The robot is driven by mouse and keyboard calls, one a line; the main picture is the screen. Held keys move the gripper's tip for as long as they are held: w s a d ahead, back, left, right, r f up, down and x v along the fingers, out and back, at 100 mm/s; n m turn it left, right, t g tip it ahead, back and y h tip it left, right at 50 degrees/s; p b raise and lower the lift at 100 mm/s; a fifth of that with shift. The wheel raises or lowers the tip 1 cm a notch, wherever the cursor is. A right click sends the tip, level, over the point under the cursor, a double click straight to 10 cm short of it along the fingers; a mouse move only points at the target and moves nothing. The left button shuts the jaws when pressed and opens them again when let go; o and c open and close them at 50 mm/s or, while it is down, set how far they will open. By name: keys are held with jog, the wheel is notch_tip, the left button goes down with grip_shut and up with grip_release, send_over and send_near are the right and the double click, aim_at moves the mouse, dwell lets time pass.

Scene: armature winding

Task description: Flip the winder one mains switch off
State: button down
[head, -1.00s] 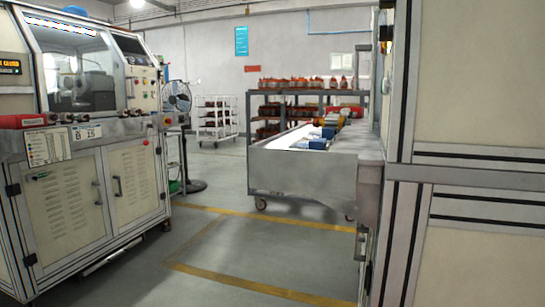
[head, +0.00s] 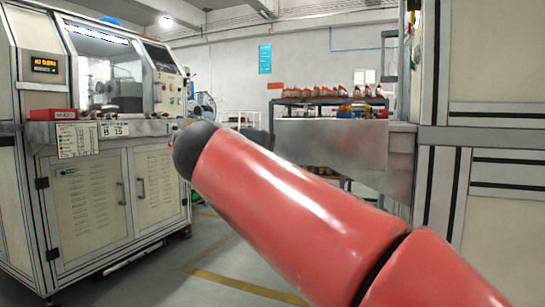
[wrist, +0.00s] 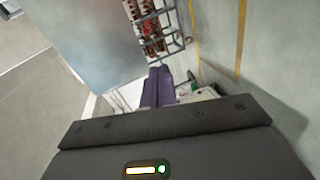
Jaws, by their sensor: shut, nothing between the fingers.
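A cream winding machine (head: 100,195) with a windowed top stands at the left in the head view. Its upright control panel (head: 168,92) carries small buttons, too small to tell apart. My red arm crosses the head view and hides part of the aisle. In the wrist view my gripper (wrist: 158,86) shows as two purple-grey fingers together, shut and empty, touching nothing that I can see.
A cream cabinet machine (head: 490,70) with a grey metal bench (head: 345,146) closes off the right side. A rack of reddish parts (head: 320,100) stands behind it. Yellow lines (head: 245,287) mark the floor. Some open floor shows in front of the left machine.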

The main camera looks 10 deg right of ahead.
jog(key=w+a+r+t+h+b, duration=0.1)
jog(key=a+r+t+h, duration=0.1)
jog(key=a+r, duration=0.3)
jog(key=shift+r+n, duration=0.4)
jog(key=shift+r, duration=0.15)
jog(key=shift+w, duration=0.1)
jog(key=p+x, duration=0.1)
jog(key=x, duration=1.3)
jog(key=shift+p, duration=0.4)
jog(key=shift+r+p, duration=0.3)
jog(key=shift+p, duration=0.05)
jog(key=shift+p, duration=0.65)
